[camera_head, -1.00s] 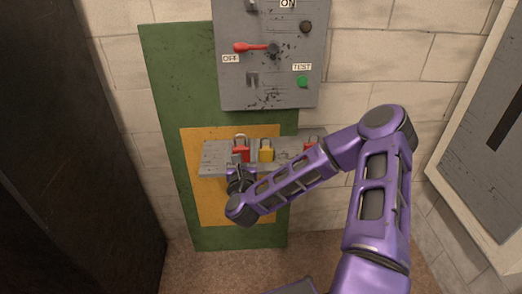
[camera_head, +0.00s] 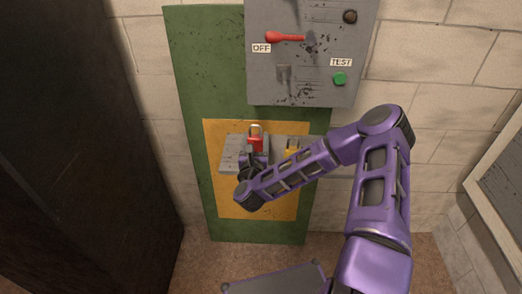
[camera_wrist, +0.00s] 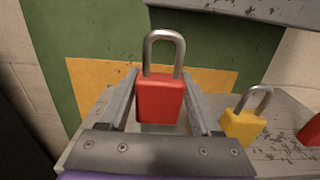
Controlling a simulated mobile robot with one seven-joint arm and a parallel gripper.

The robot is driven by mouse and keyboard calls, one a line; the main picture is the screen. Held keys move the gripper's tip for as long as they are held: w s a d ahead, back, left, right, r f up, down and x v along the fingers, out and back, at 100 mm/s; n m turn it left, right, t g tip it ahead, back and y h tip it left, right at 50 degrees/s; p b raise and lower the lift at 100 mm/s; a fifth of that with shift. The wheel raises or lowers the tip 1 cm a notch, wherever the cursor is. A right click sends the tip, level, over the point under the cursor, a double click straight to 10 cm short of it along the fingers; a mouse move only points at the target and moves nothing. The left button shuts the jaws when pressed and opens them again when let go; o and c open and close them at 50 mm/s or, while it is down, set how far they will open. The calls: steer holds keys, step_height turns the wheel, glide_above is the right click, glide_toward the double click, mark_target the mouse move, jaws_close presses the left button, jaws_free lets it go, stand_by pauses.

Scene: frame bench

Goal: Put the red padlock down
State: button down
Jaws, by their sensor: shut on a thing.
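The red padlock (camera_head: 256,144), with its metal shackle up, is upright between the two fingers of my gripper (camera_head: 253,160). In the wrist view the red padlock (camera_wrist: 160,99) sits between the fingers of my gripper (camera_wrist: 163,112), which are shut on it. It is over the left part of the grey shelf (camera_head: 230,160). I cannot tell whether its underside touches the shelf, as the gripper hides it. A yellow padlock (camera_wrist: 243,126) stands on the shelf to the right, apart from it. Another red padlock (camera_wrist: 311,131) shows at the right edge of the wrist view.
A grey switch box (camera_head: 310,85) with a red lever (camera_head: 285,38) and green button (camera_head: 340,79) hangs above the shelf. Behind are a yellow panel (camera_head: 233,200) and green board (camera_head: 192,100). A dark cabinet (camera_head: 70,150) stands left.

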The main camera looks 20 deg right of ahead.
mark_target(256, 148)
steer(key=shift+f, duration=2.05)
steer(key=shift+f, duration=0.1)
steer(key=shift+f+b, duration=0.15)
steer(key=shift+b, duration=0.3)
steer(key=shift+c, duration=0.4)
jaws_free()
steer(key=shift+r+p, duration=0.35)
steer(key=shift+p, duration=0.05)
steer(key=v, duration=1.2)
steer(key=shift+b, duration=0.45)
